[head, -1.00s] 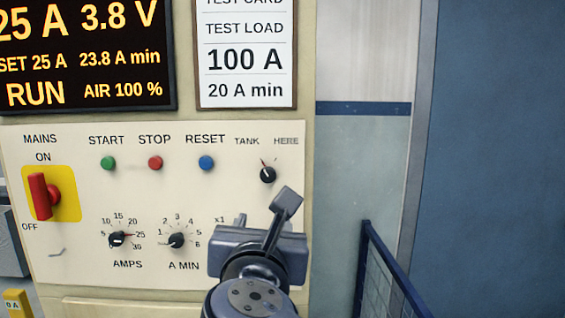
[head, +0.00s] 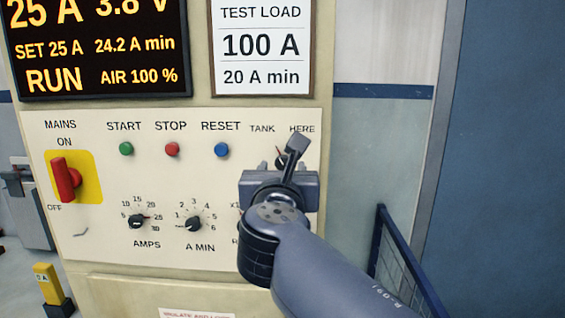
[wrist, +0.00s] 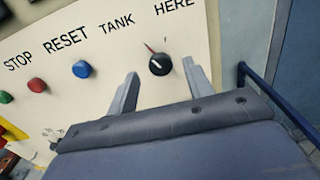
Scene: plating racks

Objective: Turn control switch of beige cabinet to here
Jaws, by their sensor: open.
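The beige cabinet (head: 100,245) fills the middle of the head view. Its control switch is a small black knob with a red pointer, below the labels TANK and HERE. In the wrist view the knob (wrist: 159,65) is in plain sight, its pointer tilted up-left toward TANK. In the head view the knob (head: 281,159) is partly hidden by my gripper (head: 284,165). My gripper is open and empty, facing the panel. In the wrist view its fingers (wrist: 160,74) stand on either side of the knob's position; contact with it cannot be made out.
Left of the switch are the blue RESET (head: 221,150), red STOP (head: 172,149) and green START (head: 126,149) buttons. The red MAINS handle (head: 66,179) is at far left. AMPS (head: 137,222) and A MIN (head: 193,223) knobs sit below. A blue railing (head: 405,255) stands at right.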

